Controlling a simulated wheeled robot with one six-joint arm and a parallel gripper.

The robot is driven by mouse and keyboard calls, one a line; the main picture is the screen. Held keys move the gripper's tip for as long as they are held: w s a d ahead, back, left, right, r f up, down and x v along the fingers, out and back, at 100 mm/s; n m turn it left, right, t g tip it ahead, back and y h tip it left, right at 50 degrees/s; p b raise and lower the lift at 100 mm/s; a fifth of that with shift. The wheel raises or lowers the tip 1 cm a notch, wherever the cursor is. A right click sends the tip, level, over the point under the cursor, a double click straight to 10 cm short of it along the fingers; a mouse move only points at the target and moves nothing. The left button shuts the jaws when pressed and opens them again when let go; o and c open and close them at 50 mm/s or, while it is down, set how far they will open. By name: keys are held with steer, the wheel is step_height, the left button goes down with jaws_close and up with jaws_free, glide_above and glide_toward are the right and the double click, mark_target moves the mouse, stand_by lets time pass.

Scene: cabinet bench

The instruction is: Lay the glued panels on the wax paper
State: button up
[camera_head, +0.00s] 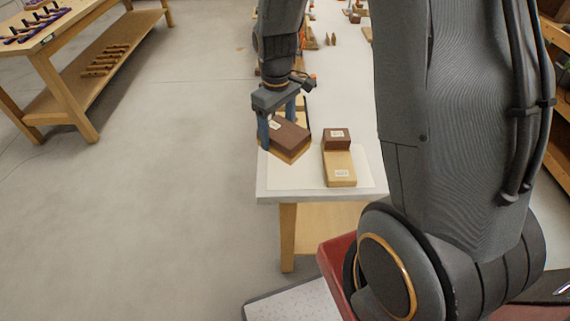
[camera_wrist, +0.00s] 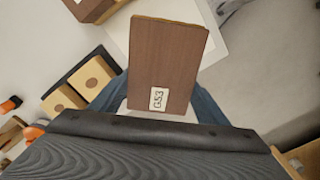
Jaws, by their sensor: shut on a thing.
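My gripper (camera_head: 278,122) is shut on a dark brown panel (camera_head: 290,134) with a paler wood edge and a white label. In the wrist view the held panel (camera_wrist: 168,60) sits between the blue fingers, its label reading G53. It appears to be above the bench, over or near the left part of the wax paper (camera_head: 309,178); the exact gap cannot be told. On the right of the paper lie a pale labelled panel (camera_head: 340,165) and a dark brown labelled piece (camera_head: 337,139) at its far end. The paper also shows in the wrist view (camera_wrist: 118,32).
The white bench (camera_head: 265,196) runs away from me, with small wooden pieces (camera_head: 355,12) farther back. Pale blocks with brown discs (camera_wrist: 64,102) stand left in the wrist view, near orange-ended items (camera_wrist: 10,105). A separate wooden table (camera_head: 60,85) stands far left; floor between is clear.

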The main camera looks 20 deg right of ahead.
mark_target(277, 136)
steer(key=r+n, duration=0.1)
steer(key=n, duration=0.1)
steer(key=s+r+n, duration=0.1)
steer(key=n, duration=0.1)
steer(key=s+a+r+n, duration=0.1)
steer(key=n, duration=0.1)
steer(key=shift+s+r+n, duration=0.2)
steer(key=shift+s+n, duration=0.05)
steer(key=shift+n, duration=0.05)
steer(key=shift+s+a+r+n+b, duration=0.1)
steer(key=shift+s+r+n+b, duration=0.2)
steer(key=shift+n, duration=0.4)
steer(key=shift+s+f, duration=0.1)
steer(key=shift+f+p, duration=0.8)
steer(key=shift+f, duration=4)
steer(key=shift+f, duration=0.15)
steer(key=o, duration=1.1)
steer(key=shift+o, duration=0.2)
